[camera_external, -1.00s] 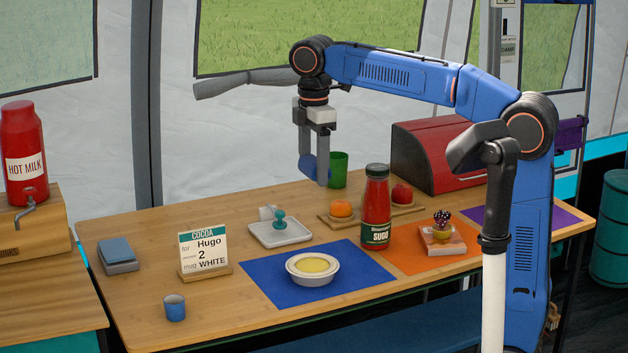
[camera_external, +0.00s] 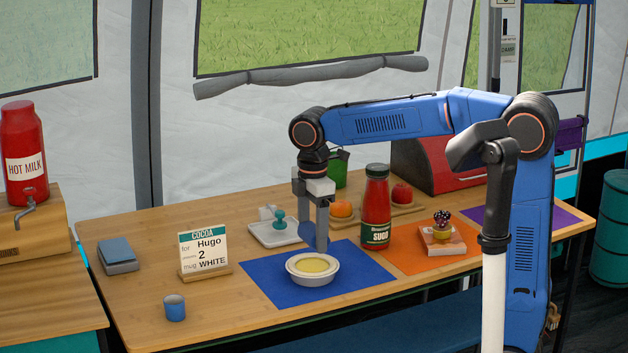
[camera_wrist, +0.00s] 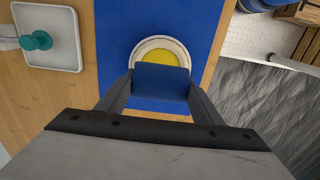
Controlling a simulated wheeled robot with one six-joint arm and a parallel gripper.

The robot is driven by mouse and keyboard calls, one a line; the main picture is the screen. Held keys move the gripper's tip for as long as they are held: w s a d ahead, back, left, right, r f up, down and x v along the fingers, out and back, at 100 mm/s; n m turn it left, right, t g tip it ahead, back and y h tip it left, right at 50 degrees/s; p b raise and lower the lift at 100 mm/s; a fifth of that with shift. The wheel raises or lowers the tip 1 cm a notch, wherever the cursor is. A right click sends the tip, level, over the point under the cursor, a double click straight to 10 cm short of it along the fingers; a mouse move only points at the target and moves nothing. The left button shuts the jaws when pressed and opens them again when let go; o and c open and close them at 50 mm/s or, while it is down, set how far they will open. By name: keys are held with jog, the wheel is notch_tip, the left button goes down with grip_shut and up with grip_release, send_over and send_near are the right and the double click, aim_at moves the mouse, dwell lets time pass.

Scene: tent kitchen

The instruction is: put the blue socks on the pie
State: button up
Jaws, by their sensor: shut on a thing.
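My gripper (camera_external: 315,240) is shut on the blue socks (camera_external: 308,233), a dark blue rounded bundle between the fingers. In the wrist view the socks (camera_wrist: 161,82) show as a blue block between the fingertips (camera_wrist: 160,92), covering the lower part of the pie. The pie (camera_external: 313,266) has a yellow top in a white round dish and sits on a blue mat (camera_external: 262,279). It also shows in the wrist view (camera_wrist: 160,56). The socks are above the pie's far side in the external view; I cannot tell whether they touch it.
A red sugo bottle (camera_external: 376,210) stands right of my gripper. A white tray with a teal-handled stamp (camera_external: 278,232) is at its left. The table's front left is mostly clear.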

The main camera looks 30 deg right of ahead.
aim_at(313, 265)
jog(key=shift+f, duration=2.35)
jog(key=shift+f, duration=0.1)
jog(key=o, duration=1)
notch_tip(313, 265, up, 12)
jog(key=shift+r, duration=0.15)
